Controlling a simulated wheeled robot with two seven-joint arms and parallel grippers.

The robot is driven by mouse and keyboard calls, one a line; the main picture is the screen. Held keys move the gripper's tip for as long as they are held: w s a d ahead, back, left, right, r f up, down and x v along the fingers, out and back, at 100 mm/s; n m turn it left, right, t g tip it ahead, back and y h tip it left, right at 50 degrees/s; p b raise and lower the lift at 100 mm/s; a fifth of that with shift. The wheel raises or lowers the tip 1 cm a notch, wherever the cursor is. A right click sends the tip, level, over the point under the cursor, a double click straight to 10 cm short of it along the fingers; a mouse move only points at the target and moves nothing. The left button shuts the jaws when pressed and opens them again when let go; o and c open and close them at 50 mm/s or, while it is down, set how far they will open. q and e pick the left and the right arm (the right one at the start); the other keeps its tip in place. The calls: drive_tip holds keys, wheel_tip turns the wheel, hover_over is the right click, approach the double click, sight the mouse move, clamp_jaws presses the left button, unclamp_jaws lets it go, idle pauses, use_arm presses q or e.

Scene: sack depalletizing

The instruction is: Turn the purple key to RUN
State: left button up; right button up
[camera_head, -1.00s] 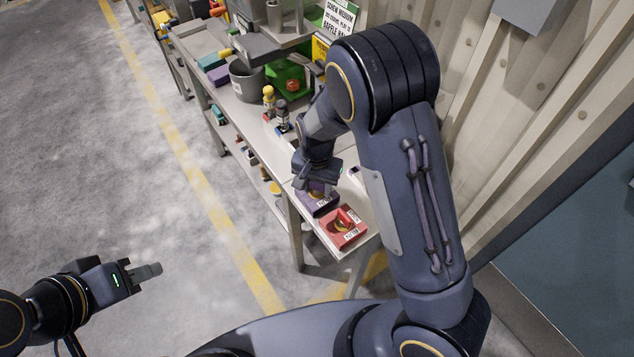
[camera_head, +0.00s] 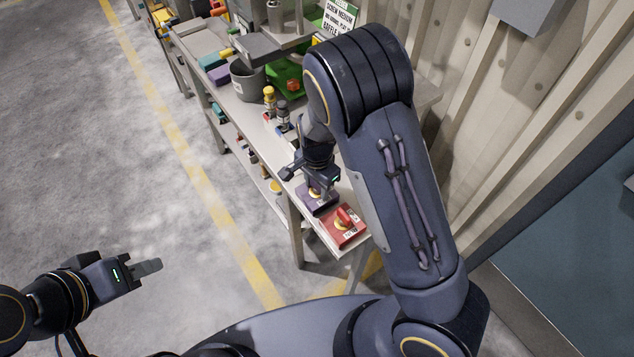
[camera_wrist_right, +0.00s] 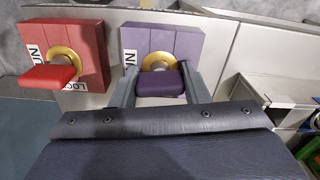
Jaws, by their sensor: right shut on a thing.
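The purple lock box (camera_head: 317,203) sits on the bench end and also shows in the right wrist view (camera_wrist_right: 182,42). Its purple key (camera_wrist_right: 160,83) has a brass collar (camera_wrist_right: 159,62). My right gripper (camera_head: 318,187) is shut on the key, with one finger on each side of it in the wrist view (camera_wrist_right: 159,92). The key handle points down the wrist picture, towards my wrist. A white label (camera_wrist_right: 130,60), partly hidden, lies left of the collar. My left gripper (camera_head: 150,267) hangs over the floor, far from the bench; its finger gap is not clear.
A red lock box (camera_head: 344,229) with a red key (camera_wrist_right: 47,76) stands beside the purple one, close to my right gripper. Small bottles (camera_head: 283,111), a grey bucket (camera_head: 247,82) and a machine stand farther along the bench. A corrugated wall (camera_head: 500,100) is on the right.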

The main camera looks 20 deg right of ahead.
drive_tip(key=shift+r+m+p, duration=0.15)
drive_tip(key=shift+m+p, duration=0.4)
drive_tip(key=shift+m, duration=0.45)
drive_tip(key=shift+w+m, duration=0.1)
drive_tip(key=shift+m, duration=0.9)
drive_tip(key=shift+p, duration=0.3)
drive_tip(key=shift+m, duration=0.4)
drive_tip(key=shift+n, duration=0.8)
drive_tip(key=o, duration=1.2)
drive_tip(key=shift+c, duration=0.2)
